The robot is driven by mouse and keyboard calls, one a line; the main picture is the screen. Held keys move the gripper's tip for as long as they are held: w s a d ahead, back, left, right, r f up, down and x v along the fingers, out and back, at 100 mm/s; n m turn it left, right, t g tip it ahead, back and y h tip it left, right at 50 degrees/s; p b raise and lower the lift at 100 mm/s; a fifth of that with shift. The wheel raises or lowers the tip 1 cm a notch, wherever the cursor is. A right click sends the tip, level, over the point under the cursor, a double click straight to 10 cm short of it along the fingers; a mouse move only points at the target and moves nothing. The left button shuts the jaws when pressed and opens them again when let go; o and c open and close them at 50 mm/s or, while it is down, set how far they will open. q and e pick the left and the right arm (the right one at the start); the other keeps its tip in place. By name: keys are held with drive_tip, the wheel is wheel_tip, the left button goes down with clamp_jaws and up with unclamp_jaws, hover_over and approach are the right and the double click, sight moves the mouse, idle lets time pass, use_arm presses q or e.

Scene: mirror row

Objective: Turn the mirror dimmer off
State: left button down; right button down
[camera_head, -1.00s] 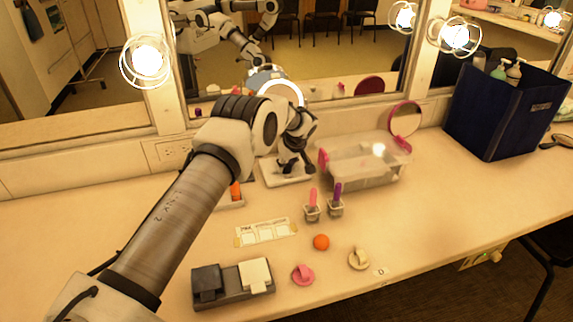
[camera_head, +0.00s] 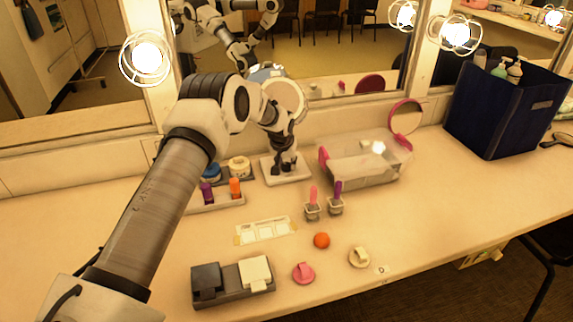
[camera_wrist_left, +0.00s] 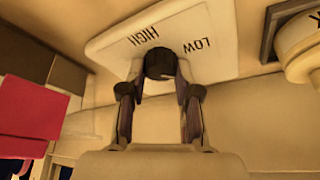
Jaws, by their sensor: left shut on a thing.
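In the left wrist view, the base (camera_wrist_left: 110,47) carries the words HIGH and LOW beside a dark dimmer knob (camera_wrist_left: 159,64). My left gripper (camera_head: 284,168) reaches down over the base. In the left wrist view its two fingers (camera_wrist_left: 160,80) are closed on opposite sides of the knob. The knob's pointer cannot be made out. My right gripper is not directly in view.
A clear tub (camera_head: 362,176) with a pink-rimmed mirror stands right of the base. A navy bin (camera_head: 497,125) is farther right.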

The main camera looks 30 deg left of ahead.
use_arm(q)
drive_tip(key=m+h+b, duration=0.1)
drive_tip(key=m+b, duration=0.2)
drive_tip(key=shift+w+a+f+m, duration=0.1)
drive_tip(key=shift+m, duration=0.2)
drive_tip(key=shift+r+m+h+b, duration=0.2)
drive_tip(key=shift+m+h+b, duration=0.7)
drive_tip(key=shift+m+b, duration=0.75)
drive_tip(key=shift+m, duration=0.25)
drive_tip(key=c, duration=0.8)
unclamp_jaws()
